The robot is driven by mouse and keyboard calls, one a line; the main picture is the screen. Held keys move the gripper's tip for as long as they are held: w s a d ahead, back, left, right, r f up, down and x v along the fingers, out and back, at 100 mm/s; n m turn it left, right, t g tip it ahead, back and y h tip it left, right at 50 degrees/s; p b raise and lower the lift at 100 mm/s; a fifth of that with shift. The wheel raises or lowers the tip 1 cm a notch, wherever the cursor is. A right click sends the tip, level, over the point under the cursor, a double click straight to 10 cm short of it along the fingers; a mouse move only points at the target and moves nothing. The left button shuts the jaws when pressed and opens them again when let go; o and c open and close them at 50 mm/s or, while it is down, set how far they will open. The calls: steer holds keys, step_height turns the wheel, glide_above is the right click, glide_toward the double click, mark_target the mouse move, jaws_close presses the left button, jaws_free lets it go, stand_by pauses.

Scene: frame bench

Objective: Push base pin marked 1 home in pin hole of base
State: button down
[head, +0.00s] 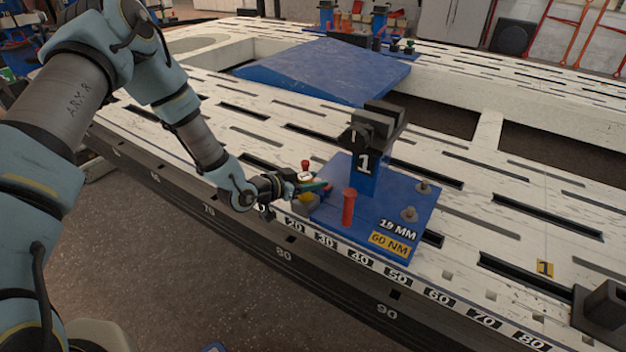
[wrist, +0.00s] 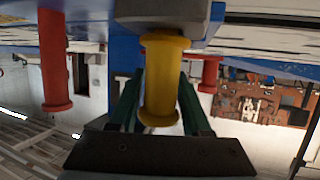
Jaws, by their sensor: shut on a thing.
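The base (head: 335,230) is a blue plate on the bench edge with an upright post marked 1 (head: 364,165) and the labels 19 MM and 60 NM. My gripper (head: 310,188) is at the plate's left side. In the wrist view my gripper (wrist: 160,90) has its green fingers on either side of a yellow pin (wrist: 163,75), shut on it. The pin's far end meets a grey block (wrist: 200,14); how deep it sits in the hole cannot be told. In the head view the fingers mostly hide the pin. No number is readable on it.
One red pin (head: 348,207) stands on the plate right of my gripper, another (head: 305,166) just behind it. A blue ramp-like panel (head: 325,70) lies farther back. The slotted bench top (head: 480,225) is mostly clear to the right.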

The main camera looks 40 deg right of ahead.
steer(key=shift+f, duration=0.15)
steer(key=shift+c, duration=1.4)
jaws_free()
steer(key=shift+a, duration=0.1)
steer(key=v, duration=1)
steer(key=shift+a+p, duration=0.25)
steer(key=shift+p, duration=0.2)
steer(key=shift+w, duration=0.1)
